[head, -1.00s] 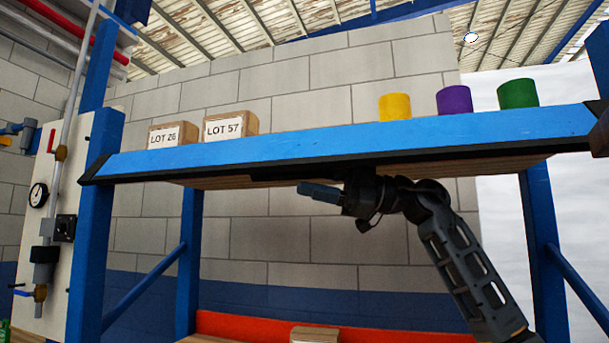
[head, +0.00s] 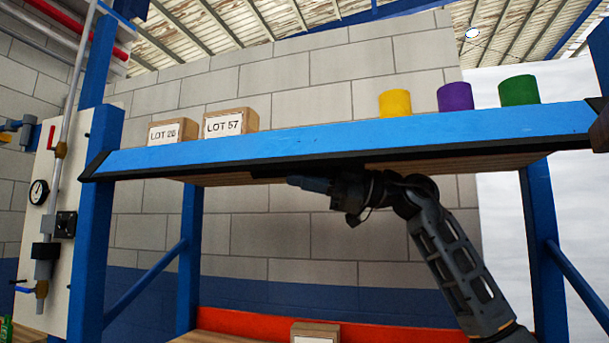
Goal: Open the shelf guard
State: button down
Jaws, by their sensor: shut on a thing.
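The shelf guard (head: 330,140) is a long blue panel across the front of the upper shelf, with black end pieces and a black lower edge. It stands across the shelf front, below the tops of the items. A darker black strip, which looks like a handle, runs along the middle of its lower edge. My gripper (head: 308,184) is under this strip and points left. It is shut on the guard's black lower edge. The fingertips are dark, and their exact contact is hard to see.
Two boxes labelled LOT 26 (head: 173,132) and LOT 57 (head: 230,122) stand on the shelf. Yellow (head: 395,104), purple (head: 455,97) and green (head: 519,90) cylinders stand at right. Blue uprights (head: 93,230) flank the bay. A box (head: 315,332) sits below by an orange-red strip (head: 270,326).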

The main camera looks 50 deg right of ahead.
aim_at(289, 157)
dwell(0.4)
jog(key=m+p, duration=0.1)
jog(key=a+m+t+p, duration=0.1)
jog(key=p, duration=0.1)
jog(key=shift+s+a+r+p, duration=0.15)
jog(key=shift+s+p, duration=0.1)
jog(key=shift+p, duration=0.05)
jog(key=shift+s+a+f+m+t+h+p, duration=0.15)
jog(key=shift+a+m+t+p, duration=0.1)
jog(key=shift+m+p, duration=0.35)
jog(key=shift+a+f+m+t+h+p, duration=0.15)
jog(key=shift+a+m+p, duration=0.1)
jog(key=shift+m+p, duration=0.35)
jog(key=c, duration=1.1)
grip_release()
